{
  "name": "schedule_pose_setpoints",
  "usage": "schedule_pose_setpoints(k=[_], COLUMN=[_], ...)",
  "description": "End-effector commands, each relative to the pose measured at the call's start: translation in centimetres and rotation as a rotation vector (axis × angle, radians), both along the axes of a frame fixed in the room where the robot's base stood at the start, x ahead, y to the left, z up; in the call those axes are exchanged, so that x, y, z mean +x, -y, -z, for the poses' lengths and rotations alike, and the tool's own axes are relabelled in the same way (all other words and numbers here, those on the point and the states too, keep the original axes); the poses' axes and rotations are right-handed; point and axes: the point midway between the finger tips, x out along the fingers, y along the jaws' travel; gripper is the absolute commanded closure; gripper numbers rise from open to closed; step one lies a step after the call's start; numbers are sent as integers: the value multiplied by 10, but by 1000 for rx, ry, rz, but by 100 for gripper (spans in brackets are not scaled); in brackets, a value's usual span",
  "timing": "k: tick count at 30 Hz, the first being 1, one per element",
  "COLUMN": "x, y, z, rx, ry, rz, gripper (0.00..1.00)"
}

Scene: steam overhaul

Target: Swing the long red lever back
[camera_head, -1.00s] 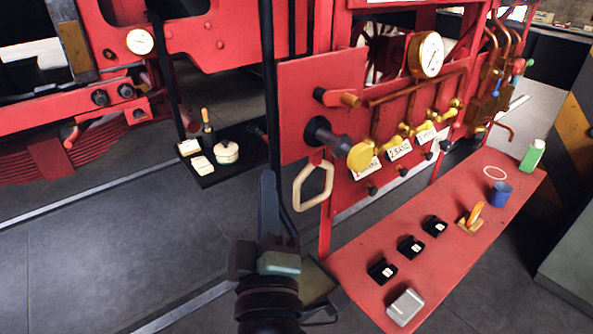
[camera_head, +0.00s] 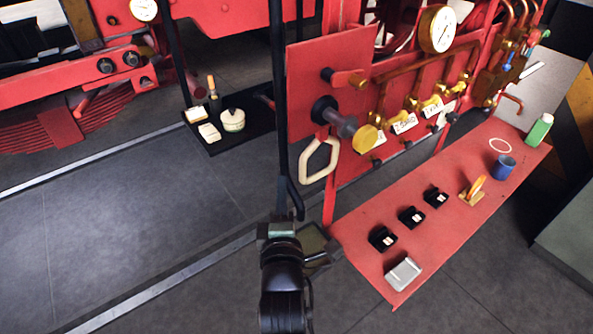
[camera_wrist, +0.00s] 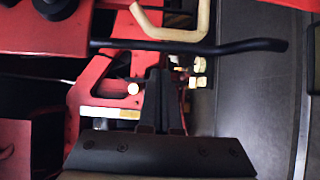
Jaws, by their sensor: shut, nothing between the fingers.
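A long dark rod (camera_head: 276,90) hangs upright beside the red panel, its lower end bent near my gripper. I see no red on it, and cannot tell whether it is the long lever. In the wrist view a black rod (camera_wrist: 200,45) with a bent right end crosses just beyond my fingertips. My gripper (camera_head: 283,185) overlaps the rod's lower part in the head view. In the wrist view its fingers (camera_wrist: 157,75) are together and empty. I cannot tell whether they touch the rod.
A cream loop handle (camera_head: 320,160) hangs from the panel right of the rod. A red bench (camera_head: 440,232) with black blocks, a blue mug (camera_head: 503,167) and a green bottle (camera_head: 540,128) is at the right. A black tray (camera_head: 250,139) stands behind. The floor at left is clear.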

Motion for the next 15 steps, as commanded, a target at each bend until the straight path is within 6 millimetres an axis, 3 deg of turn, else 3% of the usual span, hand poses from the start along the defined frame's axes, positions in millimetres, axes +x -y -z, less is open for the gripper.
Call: schedule_pose_setpoints(k=[1, 15], x=[9, 32], y=[1, 26], z=[-3, 1], rx=[1, 1], ry=[0, 0], rz=[2, 1], gripper=[100, 100])
